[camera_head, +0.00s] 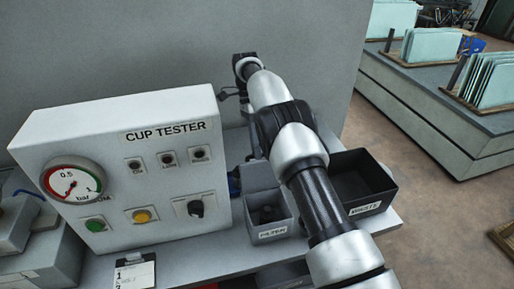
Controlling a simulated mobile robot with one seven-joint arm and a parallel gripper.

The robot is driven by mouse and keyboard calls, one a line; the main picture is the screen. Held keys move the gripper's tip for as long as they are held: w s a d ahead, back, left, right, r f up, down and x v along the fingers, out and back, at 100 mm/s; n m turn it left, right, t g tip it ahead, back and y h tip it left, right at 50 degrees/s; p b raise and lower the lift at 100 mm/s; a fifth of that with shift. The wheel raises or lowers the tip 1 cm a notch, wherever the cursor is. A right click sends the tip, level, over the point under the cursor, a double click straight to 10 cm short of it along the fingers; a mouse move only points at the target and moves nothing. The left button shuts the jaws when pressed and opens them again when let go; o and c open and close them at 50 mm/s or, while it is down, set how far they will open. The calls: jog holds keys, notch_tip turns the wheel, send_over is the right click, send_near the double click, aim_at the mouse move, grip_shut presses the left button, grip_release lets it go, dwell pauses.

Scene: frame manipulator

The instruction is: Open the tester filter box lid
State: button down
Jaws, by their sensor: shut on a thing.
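The grey filter box (270,234), with a "FILTER" label on its front, stands on the bench just right of the cup tester. Its top is open, and a dark round part (267,214) shows inside. Its grey lid (260,177) appears raised at the back of the box. My arm reaches over the bench, and its far end bends down behind the box. My gripper (253,153) is small and dark at the lid's upper edge and seems shut on it. The fingertips are not clear, being partly hidden by my arm.
The white cup tester (120,165), with a gauge and buttons, stands close on the left. A black waste bin (365,208) stands right of the filter box, partly behind my arm. A small card (134,272) lies at the front. Another bench (440,110) is at the back right.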

jog(key=shift+s+f, duration=0.2)
jog(key=shift+f, duration=0.3)
jog(key=c, duration=1.8)
grip_release()
jog(key=shift+w, duration=0.1)
jog(key=shift+r, duration=0.2)
jog(key=shift+d+r, duration=0.1)
jog(key=shift+r, duration=0.05)
